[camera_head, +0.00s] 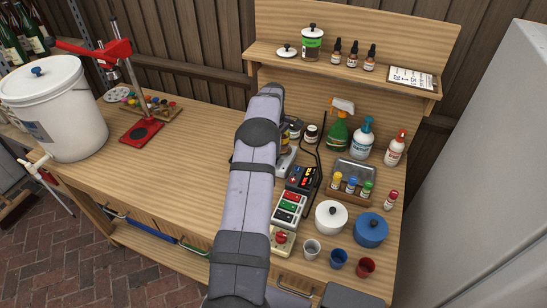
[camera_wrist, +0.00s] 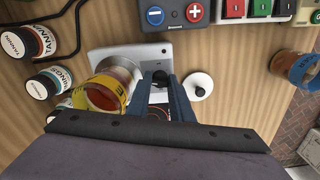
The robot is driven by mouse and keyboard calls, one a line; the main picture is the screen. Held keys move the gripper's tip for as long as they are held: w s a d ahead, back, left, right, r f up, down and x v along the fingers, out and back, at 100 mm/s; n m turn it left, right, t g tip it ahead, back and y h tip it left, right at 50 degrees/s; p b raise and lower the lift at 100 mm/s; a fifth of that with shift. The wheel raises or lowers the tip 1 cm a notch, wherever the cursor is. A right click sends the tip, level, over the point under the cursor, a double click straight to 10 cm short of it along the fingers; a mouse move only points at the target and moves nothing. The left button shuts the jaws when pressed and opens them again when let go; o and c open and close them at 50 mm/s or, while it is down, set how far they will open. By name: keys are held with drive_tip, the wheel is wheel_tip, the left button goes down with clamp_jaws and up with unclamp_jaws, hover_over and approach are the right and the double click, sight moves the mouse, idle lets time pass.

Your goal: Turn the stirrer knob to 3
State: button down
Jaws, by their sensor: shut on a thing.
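The stirrer (camera_wrist: 133,56) is a pale box with a round metal plate, seen from above in the wrist view. Its small black knob (camera_wrist: 160,77) is between the tips of my gripper (camera_wrist: 161,83), which is shut on it. The knob's pointer and number marks cannot be read. An amber jar with a yellow label (camera_wrist: 103,94) stands at the stirrer's plate, left of my fingers. In the head view my arm hides the knob and most of the stirrer (camera_head: 286,160).
A white lid with a black knob (camera_wrist: 198,86) lies close right of my fingers. A dark control box with plus and minus buttons (camera_wrist: 178,12) and a box with red and green switches (camera_head: 289,208) stand nearby. Small labelled jars (camera_wrist: 42,84) stand left. The bench's left middle (camera_head: 195,150) is clear.

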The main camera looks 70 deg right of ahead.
drive_tip(key=m+b, duration=0.1)
drive_tip(key=m, duration=0.5)
drive_tip(key=shift+r, duration=0.1)
drive_tip(key=m, duration=0.6)
drive_tip(key=shift+m+b, duration=0.3)
drive_tip(key=m, duration=0.6)
drive_tip(key=shift+d, duration=0.1)
drive_tip(key=m, duration=0.7)
drive_tip(key=shift+m, duration=0.3)
drive_tip(key=m, duration=0.5)
drive_tip(key=shift+r, duration=0.1)
drive_tip(key=m, duration=1)
drive_tip(key=shift+m, duration=2.2)
